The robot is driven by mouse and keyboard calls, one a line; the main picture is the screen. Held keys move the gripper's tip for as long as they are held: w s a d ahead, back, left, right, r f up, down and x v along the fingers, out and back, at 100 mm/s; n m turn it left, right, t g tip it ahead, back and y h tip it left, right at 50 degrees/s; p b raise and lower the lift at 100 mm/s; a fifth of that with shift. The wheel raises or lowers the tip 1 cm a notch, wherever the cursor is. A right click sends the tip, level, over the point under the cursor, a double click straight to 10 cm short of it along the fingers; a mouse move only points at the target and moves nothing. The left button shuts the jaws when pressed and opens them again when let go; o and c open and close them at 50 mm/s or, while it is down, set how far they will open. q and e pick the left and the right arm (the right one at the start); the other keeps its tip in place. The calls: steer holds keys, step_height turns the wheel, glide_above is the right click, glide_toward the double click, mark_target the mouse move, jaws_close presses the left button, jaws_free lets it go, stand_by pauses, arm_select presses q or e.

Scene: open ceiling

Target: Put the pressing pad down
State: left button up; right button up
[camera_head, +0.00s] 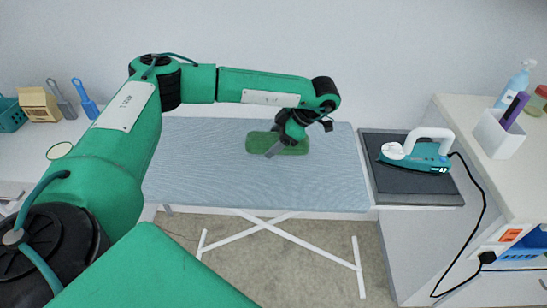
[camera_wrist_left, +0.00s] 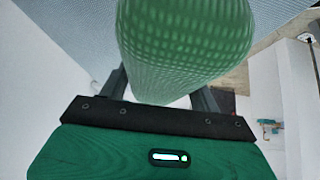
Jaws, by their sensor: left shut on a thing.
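The pressing pad (camera_head: 293,148) is a green, rounded, oblong pad. In the head view it is over the middle of the ironing board (camera_head: 210,170), near its back edge. I cannot tell whether it touches the board. My left gripper (camera_head: 275,148) comes down on the pad from above and is shut on it. In the left wrist view the pad (camera_wrist_left: 185,45) fills the upper middle between the two dark fingers (camera_wrist_left: 160,88). My right gripper is in neither view.
A teal and white iron (camera_head: 420,155) stands on a dark rest (camera_head: 390,183) at the board's right end, its black cord hanging down. A white counter (camera_head: 465,115) at right holds a white holder (camera_head: 497,135) and a spray bottle (camera_head: 518,82). The board's left and front are clear.

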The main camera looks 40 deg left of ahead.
arm_select(q)
steer(key=shift+f, duration=0.55)
step_height(320, 180, down, 4)
steer(key=shift+f, duration=0.5)
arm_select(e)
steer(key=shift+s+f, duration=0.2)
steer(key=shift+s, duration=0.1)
arm_select(q)
steer(key=shift+f, duration=0.1)
steer(key=o, duration=1.1)
steer(key=shift+o, duration=0.4)
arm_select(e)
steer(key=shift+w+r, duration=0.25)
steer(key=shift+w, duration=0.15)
